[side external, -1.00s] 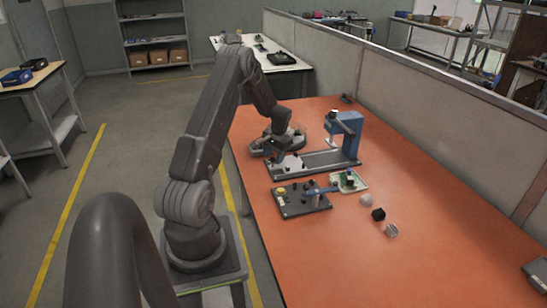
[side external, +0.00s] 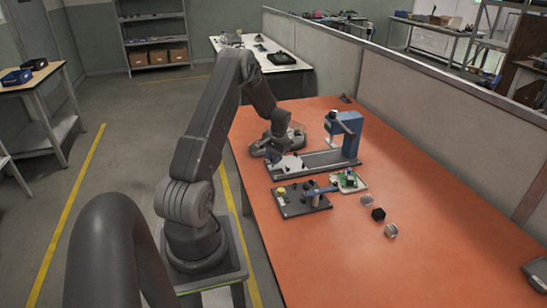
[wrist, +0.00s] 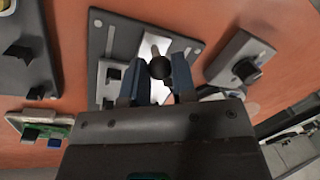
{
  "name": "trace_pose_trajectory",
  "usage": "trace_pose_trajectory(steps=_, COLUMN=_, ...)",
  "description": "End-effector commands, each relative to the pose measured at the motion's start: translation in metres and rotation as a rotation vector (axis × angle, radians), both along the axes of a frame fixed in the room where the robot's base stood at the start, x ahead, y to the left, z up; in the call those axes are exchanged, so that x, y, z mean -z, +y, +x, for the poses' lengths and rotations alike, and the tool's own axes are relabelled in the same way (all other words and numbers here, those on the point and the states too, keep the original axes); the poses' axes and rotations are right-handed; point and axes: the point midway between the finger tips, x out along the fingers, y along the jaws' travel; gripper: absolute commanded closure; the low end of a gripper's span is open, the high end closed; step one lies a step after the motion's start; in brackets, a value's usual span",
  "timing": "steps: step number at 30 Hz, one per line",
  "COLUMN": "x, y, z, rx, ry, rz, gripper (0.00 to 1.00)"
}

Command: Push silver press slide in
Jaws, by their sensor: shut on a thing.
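The blue press (side external: 347,136) stands at the right end of a long dark base (side external: 335,160) on the orange table. The silver slide (side external: 290,163) is at the base's left end, apart from the press column. My gripper (side external: 275,158) is low over that left end. In the wrist view my gripper (wrist: 157,80) has its two blue fingers on either side of a dark round knob (wrist: 160,67) and is shut on it. A bright silver plate (wrist: 153,46) shows under the knob. The fingers and gripper body hide part of the plate.
A dark fixture plate (side external: 292,204) with a yellow button and blue clamp lies in front of the base. A green circuit board (side external: 350,181) sits beside it. A black cube (side external: 378,214) and small pieces lie to the right. The table's right side is mostly clear.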

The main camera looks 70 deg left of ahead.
Motion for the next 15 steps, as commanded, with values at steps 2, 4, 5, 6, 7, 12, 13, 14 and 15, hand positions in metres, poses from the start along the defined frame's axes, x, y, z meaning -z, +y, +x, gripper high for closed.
trace_pose_trajectory(steps=2, x=0.0, y=0.0, z=0.0, rx=0.0, ry=0.0, rz=0.0, gripper=1.0)
trace_pose_trajectory(steps=4, x=0.0, y=0.0, z=0.0, rx=0.0, ry=0.0, rz=0.0, gripper=1.0)
trace_pose_trajectory(steps=5, x=0.0, y=0.0, z=0.0, rx=0.0, ry=0.0, rz=0.0, gripper=1.0)
trace_pose_trajectory(steps=6, x=0.0, y=0.0, z=0.002, rx=0.001, ry=0.0, rz=0.0, gripper=1.0)
trace_pose_trajectory(steps=7, x=0.0, y=0.0, z=0.003, rx=0.001, ry=0.0, rz=0.0, gripper=1.0)
trace_pose_trajectory(steps=12, x=0.001, y=0.0, z=0.034, rx=0.004, ry=-0.001, rz=0.001, gripper=1.0)
trace_pose_trajectory(steps=13, x=0.001, y=0.0, z=0.041, rx=0.004, ry=0.0, rz=0.001, gripper=1.0)
trace_pose_trajectory(steps=14, x=0.001, y=0.0, z=0.049, rx=0.005, ry=0.0, rz=0.001, gripper=1.0)
trace_pose_trajectory(steps=15, x=0.001, y=0.001, z=0.058, rx=0.004, ry=-0.001, rz=0.002, gripper=1.0)
